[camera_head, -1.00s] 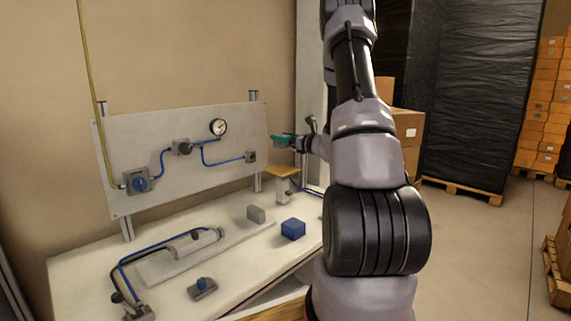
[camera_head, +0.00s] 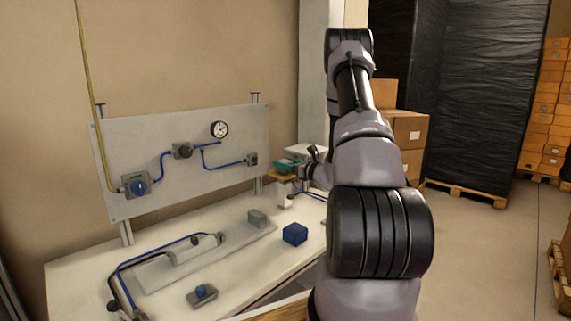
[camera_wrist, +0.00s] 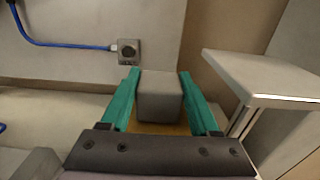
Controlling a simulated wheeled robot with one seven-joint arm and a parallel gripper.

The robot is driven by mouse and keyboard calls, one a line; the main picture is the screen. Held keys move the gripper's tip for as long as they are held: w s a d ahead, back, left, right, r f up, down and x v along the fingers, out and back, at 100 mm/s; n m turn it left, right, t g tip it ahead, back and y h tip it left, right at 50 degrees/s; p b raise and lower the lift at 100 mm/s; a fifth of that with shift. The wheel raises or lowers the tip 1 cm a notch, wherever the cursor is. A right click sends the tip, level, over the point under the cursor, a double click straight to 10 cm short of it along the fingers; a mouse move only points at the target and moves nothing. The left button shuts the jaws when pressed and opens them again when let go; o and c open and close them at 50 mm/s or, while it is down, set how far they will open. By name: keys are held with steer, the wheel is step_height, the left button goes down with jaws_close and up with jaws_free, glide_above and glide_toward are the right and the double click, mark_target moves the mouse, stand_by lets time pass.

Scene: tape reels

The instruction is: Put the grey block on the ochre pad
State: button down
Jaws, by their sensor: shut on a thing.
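The grey block (camera_wrist: 160,98) is between the green fingers of my gripper (camera_wrist: 159,74) in the wrist view, and the gripper is shut on it. The ochre pad (camera_wrist: 158,129) shows as a strip below the block in that view. In the head view my gripper (camera_head: 288,164) is just over the ochre pad (camera_head: 281,177), at the right end of the bench. The held block cannot be made out there. I cannot tell whether its underside touches the pad.
A pale stand (camera_wrist: 265,75) rises close on the right in the wrist view. The gauge panel (camera_head: 225,172) stands behind the bench.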

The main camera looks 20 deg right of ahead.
steer(key=shift+f, duration=0.1)
steer(key=shift+c, duration=0.6)
jaws_free()
steer(key=v, duration=1.2)
steer(key=s+a+r+n+g+y, duration=0.2)
steer(key=s+a+r+n+g, duration=0.25)
steer(key=a, duration=0.35)
steer(key=s+a+r+n+g+y, duration=0.2)
steer(key=s+a+r+n+g, duration=0.15)
steer(key=a+r+n, duration=0.35)
steer(key=s+a+r+n+g+y, duration=0.25)
steer(key=a+n+g, duration=0.2)
steer(key=a, duration=0.45)
steer(key=s+r+n+t+h, duration=0.1)
steer(key=s+r+n+h, duration=0.4)
steer(key=s+n, duration=0.1)
steer(key=s+d+r+n+t+h, duration=0.1)
steer(key=s+r+n+h, duration=0.4)
steer(key=s, duration=0.4)
steer(key=shift+n+t+h, duration=0.35)
steer(key=shift+n, duration=0.15)
